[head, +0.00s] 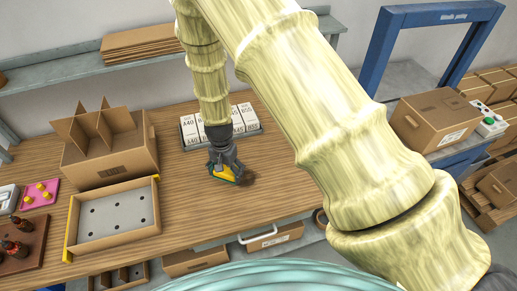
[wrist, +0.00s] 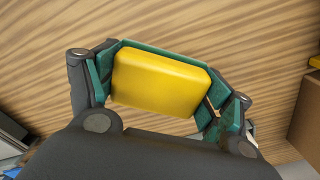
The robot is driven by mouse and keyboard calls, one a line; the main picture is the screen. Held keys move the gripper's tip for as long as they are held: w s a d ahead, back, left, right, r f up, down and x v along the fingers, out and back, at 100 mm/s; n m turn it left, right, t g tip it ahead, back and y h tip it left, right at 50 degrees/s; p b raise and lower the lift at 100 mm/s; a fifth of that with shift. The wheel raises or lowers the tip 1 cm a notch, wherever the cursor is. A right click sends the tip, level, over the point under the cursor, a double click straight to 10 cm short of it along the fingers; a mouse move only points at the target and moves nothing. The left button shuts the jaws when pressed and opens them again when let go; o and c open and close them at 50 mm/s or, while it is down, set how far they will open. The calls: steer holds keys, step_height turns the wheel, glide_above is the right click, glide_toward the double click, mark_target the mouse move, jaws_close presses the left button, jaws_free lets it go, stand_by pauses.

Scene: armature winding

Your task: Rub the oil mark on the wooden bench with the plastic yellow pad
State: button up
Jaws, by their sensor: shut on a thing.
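The yellow pad (head: 220,176) is between the fingers of my gripper (head: 226,168), low over the wooden bench (head: 190,220). In the wrist view, the pad (wrist: 160,80) is a rounded yellow block with green-lined fingers on both sides of it. My gripper is shut on it. A dark smudge, the oil mark (head: 247,180), shows on the bench just right of the gripper. Part of it may be hidden behind the gripper. I cannot tell whether the pad touches the wood. The mark does not show in the wrist view.
A rack of white labelled boxes (head: 244,120) stands just behind the gripper. A divided cardboard box (head: 110,158) and a grey tray with holes (head: 118,218) stand to the left. Brown bottles and a pink tray (head: 38,196) are farther left. The bench front is clear.

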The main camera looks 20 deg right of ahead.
steer(key=shift+s+r+p, duration=0.1)
steer(key=shift+r+p, duration=0.25)
steer(key=shift+r, duration=0.55)
